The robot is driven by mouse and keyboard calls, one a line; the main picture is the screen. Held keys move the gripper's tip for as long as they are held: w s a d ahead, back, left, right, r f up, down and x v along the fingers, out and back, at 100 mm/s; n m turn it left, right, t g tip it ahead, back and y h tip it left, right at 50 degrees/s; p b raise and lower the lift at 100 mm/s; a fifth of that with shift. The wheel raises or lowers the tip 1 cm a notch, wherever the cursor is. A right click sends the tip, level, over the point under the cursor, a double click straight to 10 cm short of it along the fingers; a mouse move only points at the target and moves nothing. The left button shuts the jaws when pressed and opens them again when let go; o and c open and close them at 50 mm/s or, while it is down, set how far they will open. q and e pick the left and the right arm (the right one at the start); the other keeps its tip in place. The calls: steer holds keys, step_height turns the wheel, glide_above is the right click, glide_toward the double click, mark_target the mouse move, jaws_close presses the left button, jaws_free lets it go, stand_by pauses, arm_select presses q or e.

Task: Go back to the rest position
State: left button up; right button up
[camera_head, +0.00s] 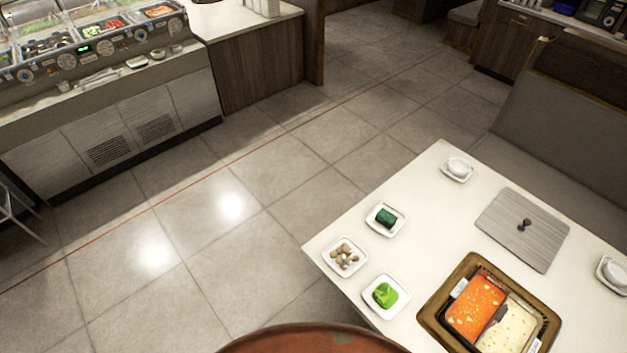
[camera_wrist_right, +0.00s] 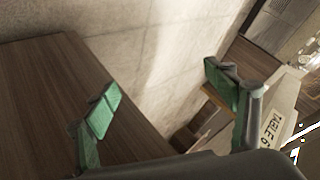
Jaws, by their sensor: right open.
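My right gripper (camera_wrist_right: 165,92) shows in the right wrist view with its two green-padded fingers spread wide apart. It is open, and nothing is between the fingers. Neither gripper shows in the head view, and my left gripper is in no frame.
A white table (camera_head: 426,183) at the lower right of the head view holds a two-part pot (camera_head: 477,305) of red and pale soup, a grey board (camera_head: 524,228), and plates of greens (camera_head: 385,293), mushrooms (camera_head: 344,257) and dark-green food (camera_head: 386,218). Open tiled floor lies left.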

arm_select(q)
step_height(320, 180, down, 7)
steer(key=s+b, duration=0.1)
steer(key=b, duration=0.5)
arm_select(e)
steer(key=s+d+f+n+g+h, duration=0.1)
steer(key=s+d+f+n+g, duration=0.1)
steer(key=s+d+f, duration=0.3)
steer(key=s+d+f+n+g+h, duration=0.1)
steer(key=s+d+f+n+g, duration=0.1)
steer(key=s+d+f, duration=0.3)
steer(key=s+d+f+n+g+h, duration=0.1)
steer(key=s+d+f+n+g, duration=0.2)
steer(key=s+f, duration=0.9)
steer(key=s+d+g, duration=0.1)
steer(key=s, duration=0.2)
steer(key=shift+s+d, duration=0.25)
steer(key=shift+d, duration=0.15)
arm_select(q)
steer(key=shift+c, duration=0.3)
arm_select(e)
steer(key=shift+s, duration=0.15)
steer(key=shift+c, duration=0.3)
